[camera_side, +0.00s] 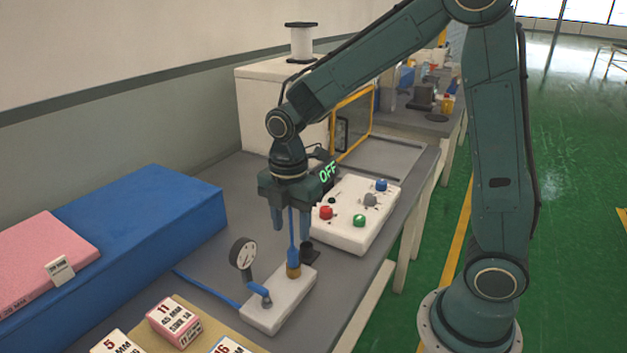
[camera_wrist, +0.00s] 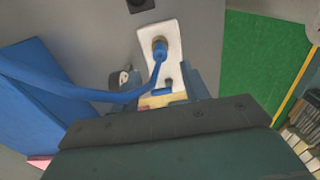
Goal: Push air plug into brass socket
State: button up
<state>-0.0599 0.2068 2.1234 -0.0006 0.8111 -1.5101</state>
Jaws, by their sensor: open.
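The brass socket (camera_side: 293,271) stands upright on a white block (camera_side: 285,305); its ring also shows in the wrist view (camera_wrist: 159,41). The blue air plug (camera_side: 292,257) stands upright at the socket's mouth, touching it; how deep it sits I cannot tell. In the wrist view the plug (camera_wrist: 161,52) overlaps the brass ring, and a blue hose (camera_wrist: 110,96) curves away from it to the left. My gripper (camera_side: 291,232) is open above the socket, pointing down. Its fingers stand either side of the blue stem, with gaps showing.
A pressure gauge (camera_side: 243,253) and a blue lever (camera_side: 261,291) are on the block. A dark cup (camera_side: 309,252) stands just behind it. A button panel (camera_side: 357,215) lies behind right, a blue mattress (camera_side: 150,225) left, and labelled boxes (camera_side: 174,320) in front.

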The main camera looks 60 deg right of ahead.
aim_at(296, 250)
notch_tip(296, 250, up, 6)
dwell(0.4)
jog(key=shift+r, duration=0.1)
dwell(0.4)
jog(key=s+d+r+m+t, duration=0.1)
jog(key=s+r+m+t, duration=0.1)
jog(key=s+m, duration=0.6)
jog(key=s+d+r+m+t, duration=0.1)
jog(key=s+r+m+t, duration=0.2)
jog(key=s+m, duration=0.6)
jog(key=shift+r+m+t, duration=0.3)
jog(key=shift+r+m, duration=0.2)
jog(key=shift+r, duration=0.2)
